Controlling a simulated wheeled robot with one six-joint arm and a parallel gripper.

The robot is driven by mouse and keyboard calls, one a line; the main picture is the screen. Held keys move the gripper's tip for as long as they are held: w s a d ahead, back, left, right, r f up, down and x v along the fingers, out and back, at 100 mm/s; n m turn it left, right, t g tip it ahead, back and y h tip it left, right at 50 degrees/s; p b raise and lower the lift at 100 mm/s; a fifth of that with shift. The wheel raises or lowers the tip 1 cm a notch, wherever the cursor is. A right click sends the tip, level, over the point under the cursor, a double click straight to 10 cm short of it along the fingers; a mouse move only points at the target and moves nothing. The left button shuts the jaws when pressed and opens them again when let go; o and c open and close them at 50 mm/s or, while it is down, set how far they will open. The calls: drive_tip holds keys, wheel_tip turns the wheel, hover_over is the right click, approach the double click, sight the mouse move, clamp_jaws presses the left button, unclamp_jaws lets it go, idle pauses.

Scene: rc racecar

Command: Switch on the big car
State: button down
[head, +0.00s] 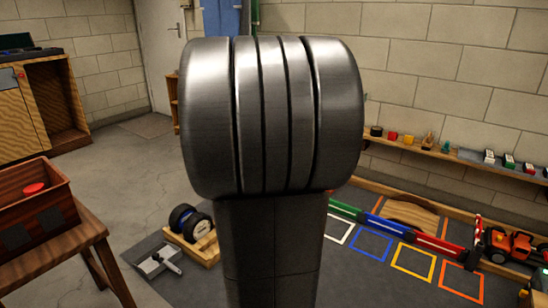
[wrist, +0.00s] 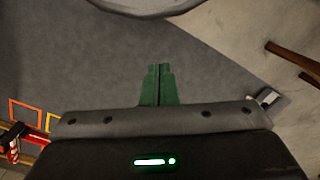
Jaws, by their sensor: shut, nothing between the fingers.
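An orange car with dark wheels (head: 510,245) stands at the right edge of the head view, beside the low wooden border. It is the largest car I see, and its switch cannot be made out. My gripper (wrist: 158,70) shows in the wrist view as two green fingers, shut and empty, over bare grey floor and apart from any car. In the head view my own arm fills the middle and hides what is behind it; the gripper does not show there.
Coloured floor squares (head: 371,246) and a striped barrier (head: 400,232) lie left of the car. A wall shelf (head: 460,160) holds small items. A wooden table with a red-brown box (head: 40,215) stands left. A wheeled stand (head: 203,247) and dustpan (head: 158,262) are on the floor.

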drive_tip(key=w+a+f+m+p, duration=0.1)
drive_tip(key=w+a+f+p, duration=0.1)
drive_tip(key=w+a+f, duration=0.55)
drive_tip(key=w+a+f+m+p, duration=0.2)
drive_tip(key=w+a, duration=0.2)
drive_tip(key=w, duration=0.6)
drive_tip(key=w+a+f+m+p, duration=0.1)
drive_tip(key=w+a+f, duration=0.1)
drive_tip(key=a+f, duration=0.3)
drive_tip(key=w+a+f+m+g+p, duration=0.1)
drive_tip(key=a+f, duration=0.4)
drive_tip(key=f, duration=0.8)
drive_tip(key=shift+w+a+f+m+g+y+p, duration=0.15)
drive_tip(key=shift+w+f+m+g+y+p, duration=0.15)
drive_tip(key=shift+w+f+m+y+p, duration=0.25)
drive_tip(key=shift+r+n, duration=0.2)
drive_tip(key=shift+n, duration=0.05)
